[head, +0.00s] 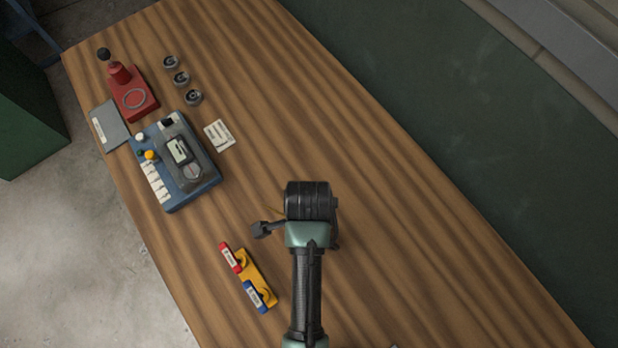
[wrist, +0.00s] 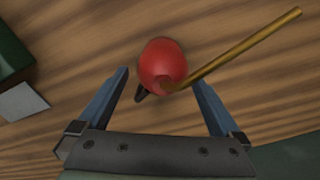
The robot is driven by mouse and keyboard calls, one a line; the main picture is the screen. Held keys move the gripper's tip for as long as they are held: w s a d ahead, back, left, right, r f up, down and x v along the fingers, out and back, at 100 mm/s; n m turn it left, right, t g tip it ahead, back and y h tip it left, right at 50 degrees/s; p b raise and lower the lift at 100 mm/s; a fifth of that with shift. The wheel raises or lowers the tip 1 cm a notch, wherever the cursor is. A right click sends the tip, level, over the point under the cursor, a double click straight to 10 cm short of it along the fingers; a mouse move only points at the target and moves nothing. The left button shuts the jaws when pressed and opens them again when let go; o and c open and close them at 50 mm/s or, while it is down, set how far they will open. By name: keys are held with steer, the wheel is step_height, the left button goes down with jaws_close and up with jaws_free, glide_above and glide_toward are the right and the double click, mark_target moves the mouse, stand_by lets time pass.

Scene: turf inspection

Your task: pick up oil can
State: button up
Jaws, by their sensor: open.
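The oil can (wrist: 160,64) shows in the wrist view as a round red body seen from above, with a long brass spout (wrist: 240,50) reaching to the upper right. A small dark part sticks out at its lower left. My gripper (wrist: 157,80) is open, with one blue finger on each side of the can's near part; I see gaps between fingers and can.
A yellow holder (head: 262,276) with a red and a blue piece lies left of my arm. A blue tray (head: 187,196) with a meter, a red stand (head: 133,100), several small round parts and a white card (head: 219,135) lie farther up the wooden bench (head: 400,220). The bench's right is clear.

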steer(key=shift+w+f+p, duration=0.2)
steer(key=shift+f+p, duration=0.3)
steer(key=shift+f, duration=2.2)
steer(key=c, duration=1.5)
